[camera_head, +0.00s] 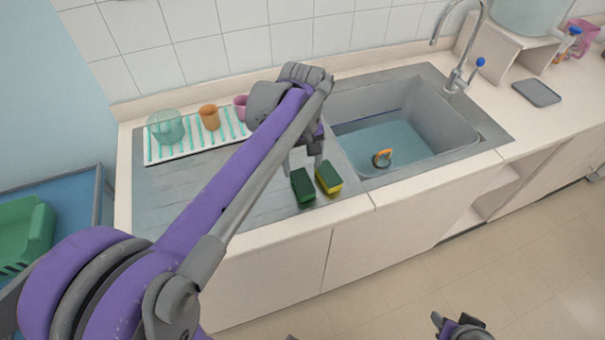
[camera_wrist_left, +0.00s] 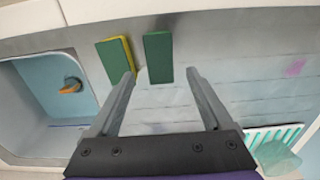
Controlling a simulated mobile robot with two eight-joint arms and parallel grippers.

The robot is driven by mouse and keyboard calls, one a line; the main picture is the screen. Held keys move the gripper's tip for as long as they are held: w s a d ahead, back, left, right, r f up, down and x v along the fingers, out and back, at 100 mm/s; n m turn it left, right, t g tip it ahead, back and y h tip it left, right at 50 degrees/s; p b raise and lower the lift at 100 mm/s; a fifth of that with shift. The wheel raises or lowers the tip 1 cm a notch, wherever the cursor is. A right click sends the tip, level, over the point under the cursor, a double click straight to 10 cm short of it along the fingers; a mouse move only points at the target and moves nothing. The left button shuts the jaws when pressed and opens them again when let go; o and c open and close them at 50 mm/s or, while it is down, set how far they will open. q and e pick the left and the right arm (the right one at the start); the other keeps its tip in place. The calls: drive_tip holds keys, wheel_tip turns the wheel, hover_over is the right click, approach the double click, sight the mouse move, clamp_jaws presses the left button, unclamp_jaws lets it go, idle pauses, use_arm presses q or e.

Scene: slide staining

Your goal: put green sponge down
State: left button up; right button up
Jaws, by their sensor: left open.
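A dark green sponge (camera_head: 303,187) lies on the grey drainboard, left of the sink. It shows in the left wrist view (camera_wrist_left: 158,57) with its near end between my fingertips in the picture. A green and yellow sponge (camera_head: 328,179) lies just to its right, also in the left wrist view (camera_wrist_left: 116,60), with a small gap between them. My left gripper (camera_head: 306,163) is open, its fingers (camera_wrist_left: 161,75) apart at the dark green sponge's near end. I cannot tell whether they touch it. My right gripper (camera_head: 460,327) shows only partly at the bottom edge.
The sink (camera_head: 442,126) holds water and an orange-handled item (camera_head: 382,158). A striped drying mat (camera_head: 160,152) at the back left bears a glass bowl (camera_head: 166,128), an orange cup (camera_head: 209,117) and a pink cup. The tap (camera_head: 457,80) stands behind the sink. The drainboard's left part is clear.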

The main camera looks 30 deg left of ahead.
sight(302, 182)
use_arm(q)
drive_tip(key=shift+r, duration=2.3)
use_arm(e)
drive_tip(key=shift+w+r, duration=0.1)
drive_tip(key=shift+r, duration=0.1)
use_arm(q)
drive_tip(key=shift+f, duration=0.1)
